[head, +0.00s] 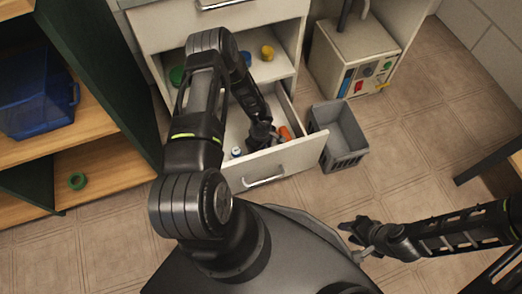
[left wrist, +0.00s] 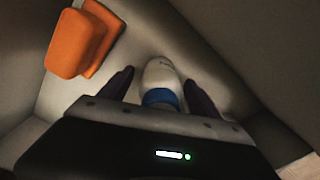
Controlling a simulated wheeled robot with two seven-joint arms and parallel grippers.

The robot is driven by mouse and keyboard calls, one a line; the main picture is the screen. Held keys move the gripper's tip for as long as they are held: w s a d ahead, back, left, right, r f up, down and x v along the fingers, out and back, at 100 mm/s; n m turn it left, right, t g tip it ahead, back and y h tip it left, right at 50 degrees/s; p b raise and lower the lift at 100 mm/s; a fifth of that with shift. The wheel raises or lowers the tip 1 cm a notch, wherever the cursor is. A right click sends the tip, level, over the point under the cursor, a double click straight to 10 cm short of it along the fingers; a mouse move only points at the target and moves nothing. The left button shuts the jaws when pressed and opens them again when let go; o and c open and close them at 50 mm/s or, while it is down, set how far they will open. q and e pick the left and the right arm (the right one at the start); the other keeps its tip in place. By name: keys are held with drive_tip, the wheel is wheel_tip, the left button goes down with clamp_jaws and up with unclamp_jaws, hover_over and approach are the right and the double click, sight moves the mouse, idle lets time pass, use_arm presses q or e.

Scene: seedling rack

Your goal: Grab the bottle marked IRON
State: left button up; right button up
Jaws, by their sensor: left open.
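My left gripper (head: 262,138) reaches down into the open drawer (head: 290,158). In the left wrist view its two dark fingers (left wrist: 160,88) are apart, on either side of a white bottle with a blue band (left wrist: 160,75). The fingers are not closed on it. I cannot read a label on that bottle. A small pale bottle (head: 236,152) shows in the drawer left of the gripper in the head view; I cannot tell if it is the same one. My right gripper (head: 352,238) is over the floor at the right, its fingers apart and empty.
An orange object (left wrist: 76,42) lies in the drawer; it also shows in the head view (head: 285,132). The drawer walls are close around the left gripper. A grey crate (head: 345,135) stands right of the drawer. A blue bin (head: 38,100) sits on the left shelf.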

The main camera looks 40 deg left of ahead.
use_arm(q)
drive_tip(key=shift+c, duration=0.4)
clamp_jaws()
idle(0.4)
